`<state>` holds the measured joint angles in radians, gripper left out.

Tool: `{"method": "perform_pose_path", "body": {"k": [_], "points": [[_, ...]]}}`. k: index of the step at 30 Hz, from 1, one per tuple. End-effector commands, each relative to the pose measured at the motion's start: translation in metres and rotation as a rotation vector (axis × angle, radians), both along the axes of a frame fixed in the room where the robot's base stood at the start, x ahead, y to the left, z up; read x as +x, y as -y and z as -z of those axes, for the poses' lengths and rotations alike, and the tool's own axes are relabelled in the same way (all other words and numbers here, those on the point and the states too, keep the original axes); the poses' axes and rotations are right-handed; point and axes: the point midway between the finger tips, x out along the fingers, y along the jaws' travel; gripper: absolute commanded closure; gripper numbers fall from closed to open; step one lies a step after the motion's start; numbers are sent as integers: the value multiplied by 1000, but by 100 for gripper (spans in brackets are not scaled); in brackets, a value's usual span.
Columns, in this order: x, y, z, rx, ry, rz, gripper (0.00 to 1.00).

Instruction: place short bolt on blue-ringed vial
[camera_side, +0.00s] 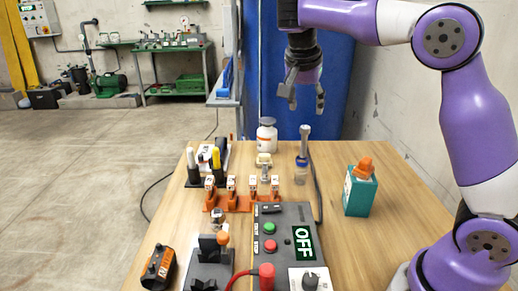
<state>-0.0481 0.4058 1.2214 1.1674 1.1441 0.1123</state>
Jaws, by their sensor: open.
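My gripper (303,99) is open and empty, fingers pointing down, in the air above the back of the wooden table. Below it, a small clear vial with a blue ring (301,162) stands on the table. A grey bolt-like piece with a rounded head (304,140) stands upright at this vial, apart from my fingers; I cannot tell whether it is the short bolt or how it is seated. A second small vial-like piece with a pale cream top (264,161) stands just to the left.
A white jar (267,135) stands behind the vials. An orange rack (239,202) and a grey control box reading OFF (284,240) lie in front. A teal box with an orange top (360,192) stands right. A dark cable runs beside the blue-ringed vial. The table's right rear is clear.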

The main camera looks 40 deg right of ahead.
Motion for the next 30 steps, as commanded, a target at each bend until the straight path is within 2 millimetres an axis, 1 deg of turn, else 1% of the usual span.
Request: {"method": "perform_pose_path", "body": {"k": [1, 3, 5, 7, 10, 12, 16, 18, 21, 30], "points": [[-8, 0, -9, -9, 2, -68, 43], [-23, -2, -18, -26, -1, -207, 43], [-38, -8, -23, -41, -1, -352, 43], [-60, -19, -22, -55, 5, -527, 43], [-90, -42, -10, -64, 21, -766, 43], [-111, -59, 2, -65, 36, -910, 43], [-140, -86, 25, -56, 62, -1107, 43], [-150, -96, 34, -52, 72, -1171, 43], [-156, -103, 41, -48, 79, -1216, 43], [-157, -105, 42, -45, 78, -1224, 43]]}}
